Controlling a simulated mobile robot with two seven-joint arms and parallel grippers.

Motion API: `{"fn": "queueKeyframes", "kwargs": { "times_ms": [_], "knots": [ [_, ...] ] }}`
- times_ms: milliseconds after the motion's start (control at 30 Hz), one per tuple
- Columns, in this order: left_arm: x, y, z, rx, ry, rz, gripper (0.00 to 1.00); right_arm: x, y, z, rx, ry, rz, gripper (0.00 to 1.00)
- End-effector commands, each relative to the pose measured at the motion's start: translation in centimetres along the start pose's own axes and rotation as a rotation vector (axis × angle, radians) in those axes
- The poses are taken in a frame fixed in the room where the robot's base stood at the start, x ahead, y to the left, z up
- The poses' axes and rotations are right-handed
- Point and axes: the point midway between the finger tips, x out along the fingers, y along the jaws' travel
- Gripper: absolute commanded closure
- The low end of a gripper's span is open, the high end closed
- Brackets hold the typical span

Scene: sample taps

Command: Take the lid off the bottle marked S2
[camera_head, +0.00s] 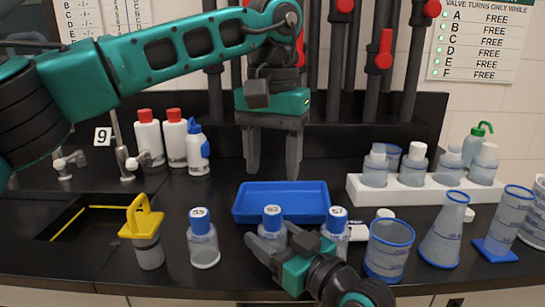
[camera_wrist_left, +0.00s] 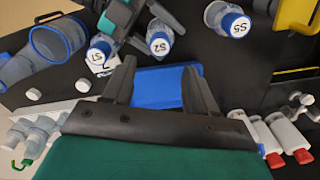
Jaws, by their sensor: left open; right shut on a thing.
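My left gripper (camera_head: 272,170) is open and empty, pointing down above the blue tray, behind and above the bottle. In the left wrist view its two fingers (camera_wrist_left: 158,85) stand wide apart over the tray.
The empty blue tray (camera_head: 281,216) lies behind the bottle. Bottles S5 (camera_head: 203,245) and S1 (camera_head: 335,228) flank it. A yellow-handled vessel (camera_head: 148,246), a beaker (camera_head: 387,252) and a flask (camera_head: 445,235) stand farther out. A white rack (camera_head: 400,193) holds several bottles.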

Motion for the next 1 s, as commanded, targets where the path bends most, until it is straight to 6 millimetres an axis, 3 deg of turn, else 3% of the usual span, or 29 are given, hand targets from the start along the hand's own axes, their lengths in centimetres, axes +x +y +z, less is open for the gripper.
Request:
{"fn": "queueKeyframes", "kwargs": {
  "times_ms": [533, 933, 1000],
  "knots": [
    [7.0, 0.0, 0.0, 0.013, -0.003, 0.000, 0.43, 0.0, 0.0, 0.0, 0.000, 0.000, 0.000, 1.00],
    [8.0, 0.0, 0.0, 0.012, 0.000, 0.000, 0.43, 0.0, 0.0, 0.0, 0.000, 0.000, 0.000, 1.00],
    [8.0, 0.0, 0.0, 0.012, -0.001, 0.000, 0.47, 0.0, 0.0, 0.0, 0.000, 0.000, 0.000, 1.00]
  ]
}}
